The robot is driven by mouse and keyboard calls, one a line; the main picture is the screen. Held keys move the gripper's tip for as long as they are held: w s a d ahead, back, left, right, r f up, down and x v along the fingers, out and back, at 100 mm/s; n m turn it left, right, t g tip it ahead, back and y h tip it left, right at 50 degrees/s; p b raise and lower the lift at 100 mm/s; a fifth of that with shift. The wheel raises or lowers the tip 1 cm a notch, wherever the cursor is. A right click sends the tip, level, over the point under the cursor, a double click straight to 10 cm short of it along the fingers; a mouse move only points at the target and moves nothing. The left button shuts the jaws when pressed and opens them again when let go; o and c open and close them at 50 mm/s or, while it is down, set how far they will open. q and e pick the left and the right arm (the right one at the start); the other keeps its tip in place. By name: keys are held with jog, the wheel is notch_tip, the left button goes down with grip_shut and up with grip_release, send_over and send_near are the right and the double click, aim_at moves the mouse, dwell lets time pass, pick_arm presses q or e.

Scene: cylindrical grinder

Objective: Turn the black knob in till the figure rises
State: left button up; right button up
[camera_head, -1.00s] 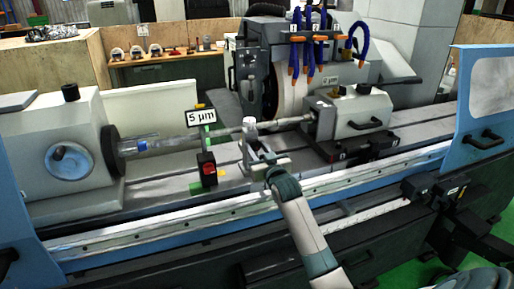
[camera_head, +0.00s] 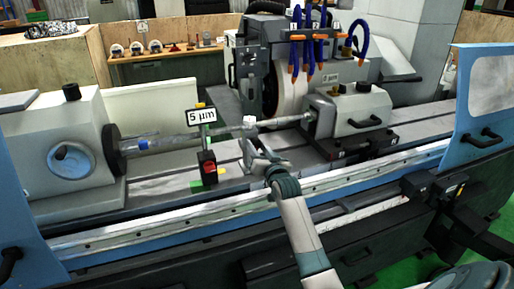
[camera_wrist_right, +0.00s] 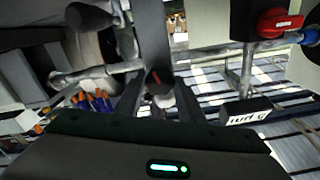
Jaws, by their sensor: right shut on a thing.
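My right gripper (camera_wrist_right: 160,98) is shut on a black knob (camera_wrist_right: 158,80) with a red mark on its face, between the two dark fingers in the right wrist view. In the head view my right gripper (camera_head: 250,150) is seen edge-on, just below the shaft (camera_head: 220,132), and the knob cannot be made out there. A small sign (camera_head: 201,117) left of the gripper reads 5 µm. My left gripper is not in view.
A black box with a red knob (camera_head: 209,167) stands left of my gripper. It also shows in the right wrist view (camera_wrist_right: 278,22). The headstock (camera_head: 60,120) is at the left, the tailstock (camera_head: 350,112) at the right, and the grinding wheel (camera_head: 291,92) behind.

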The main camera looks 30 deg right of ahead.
jog(key=o, duration=1)
jog(key=shift+o, duration=0.2)
jog(key=shift+s, duration=0.1)
jog(key=shift+s+a+f, duration=0.1)
jog(key=shift+s, duration=0.25)
jog(key=b+v, duration=0.4)
jog(key=v, duration=1.2)
jog(key=shift+s+a+b, duration=0.2)
jog(key=shift+b, duration=0.2)
